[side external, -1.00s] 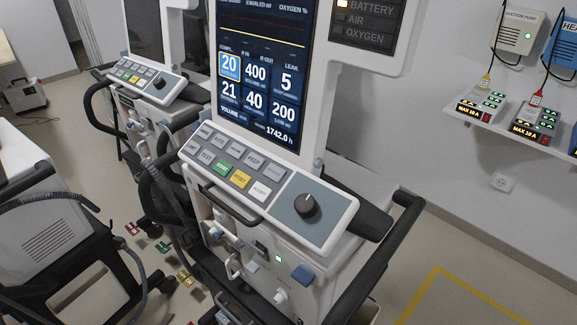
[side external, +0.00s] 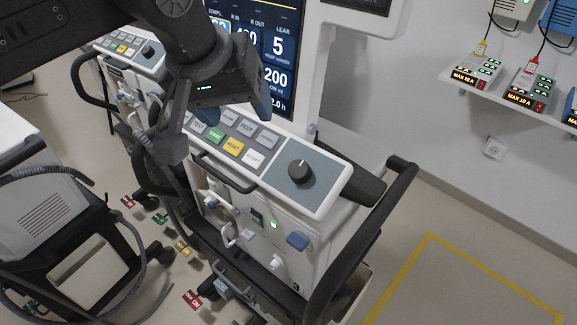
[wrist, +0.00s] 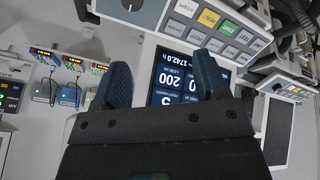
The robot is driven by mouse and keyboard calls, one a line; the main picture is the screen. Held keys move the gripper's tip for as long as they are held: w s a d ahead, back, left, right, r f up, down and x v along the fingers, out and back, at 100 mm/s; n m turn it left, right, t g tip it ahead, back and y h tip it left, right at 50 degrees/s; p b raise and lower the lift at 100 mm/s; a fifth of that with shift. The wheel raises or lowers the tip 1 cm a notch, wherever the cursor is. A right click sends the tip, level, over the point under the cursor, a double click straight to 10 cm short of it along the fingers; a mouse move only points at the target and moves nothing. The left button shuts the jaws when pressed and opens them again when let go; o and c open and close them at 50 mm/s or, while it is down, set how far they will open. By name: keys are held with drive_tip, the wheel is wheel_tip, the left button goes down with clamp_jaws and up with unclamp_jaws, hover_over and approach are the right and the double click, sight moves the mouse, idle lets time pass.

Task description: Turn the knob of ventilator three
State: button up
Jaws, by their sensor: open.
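The nearest ventilator (side external: 318,199) has a white control panel with a round dark knob (side external: 299,171) on a grey-blue plate at its right end. My gripper (side external: 216,125) is open and empty, left of and above the knob, in front of the screen and the left part of the button panel. In the wrist view my gripper's two fingers (wrist: 162,82) stand apart, with the screen (wrist: 178,78) behind and the knob (wrist: 130,5) at the top edge.
A second ventilator's panel (side external: 130,45) stands at the left. A black rail (side external: 375,225) curves along the near ventilator's right side. A wall shelf (side external: 505,104) with small lit devices is at the right. Floor (side external: 455,225) at right is clear, with yellow tape.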

approach(296, 169)
drive_tip(key=x, duration=0.9)
drive_tip(key=shift+d+f, duration=0.2)
drive_tip(key=shift+c, duration=0.5)
drive_tip(key=c, duration=0.8)
drive_tip(key=shift+c, duration=0.2)
drive_tip(key=shift+m, duration=0.4)
drive_tip(key=m, duration=0.5)
drive_tip(key=shift+a+m, duration=0.1)
drive_tip(key=shift+m, duration=0.2)
drive_tip(key=m, duration=0.5)
drive_tip(key=shift+t, duration=0.3)
drive_tip(key=shift+m+h, duration=0.3)
drive_tip(key=shift+m, duration=0.1)
